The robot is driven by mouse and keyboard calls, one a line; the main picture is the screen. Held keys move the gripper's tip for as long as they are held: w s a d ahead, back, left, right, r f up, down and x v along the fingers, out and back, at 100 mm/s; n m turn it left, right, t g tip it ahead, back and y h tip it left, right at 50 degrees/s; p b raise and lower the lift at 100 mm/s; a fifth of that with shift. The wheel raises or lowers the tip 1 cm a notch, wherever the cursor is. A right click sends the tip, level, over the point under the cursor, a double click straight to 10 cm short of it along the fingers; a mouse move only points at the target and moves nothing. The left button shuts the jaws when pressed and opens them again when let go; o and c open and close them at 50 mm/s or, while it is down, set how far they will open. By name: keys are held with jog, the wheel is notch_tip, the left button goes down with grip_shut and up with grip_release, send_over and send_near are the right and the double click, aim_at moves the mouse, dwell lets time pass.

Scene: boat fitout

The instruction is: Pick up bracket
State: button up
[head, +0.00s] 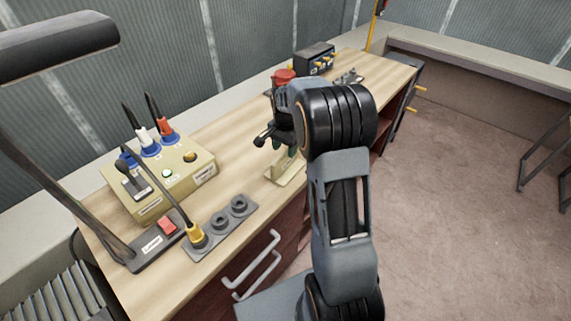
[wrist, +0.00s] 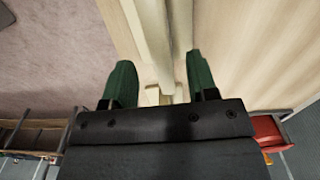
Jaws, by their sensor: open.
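The bracket appears to be the cream angled piece (head: 287,172) on the bench top near its front edge, partly hidden by my arm in the head view. In the wrist view the cream piece (wrist: 152,30) runs up from between my fingers to the top edge of the picture. My gripper (head: 292,152) is open and points down at the piece. In the wrist view the two green fingers of my gripper (wrist: 160,76) stand on either side of it, apart. Whether either finger touches it cannot be told.
On the wooden bench (head: 235,125), a cream box with several coloured connectors (head: 177,175), a grey holder with round sockets (head: 220,228) and a desk lamp (head: 150,250) stand to the left. A dark box with yellow parts (head: 314,60) stands at the back.

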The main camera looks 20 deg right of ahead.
aim_at(285, 153)
jog(key=shift+w+f+p, duration=0.15)
jog(key=shift+f+p, duration=0.4)
jog(key=shift+f, duration=2.25)
jog(key=shift+d, duration=0.1)
grip_shut()
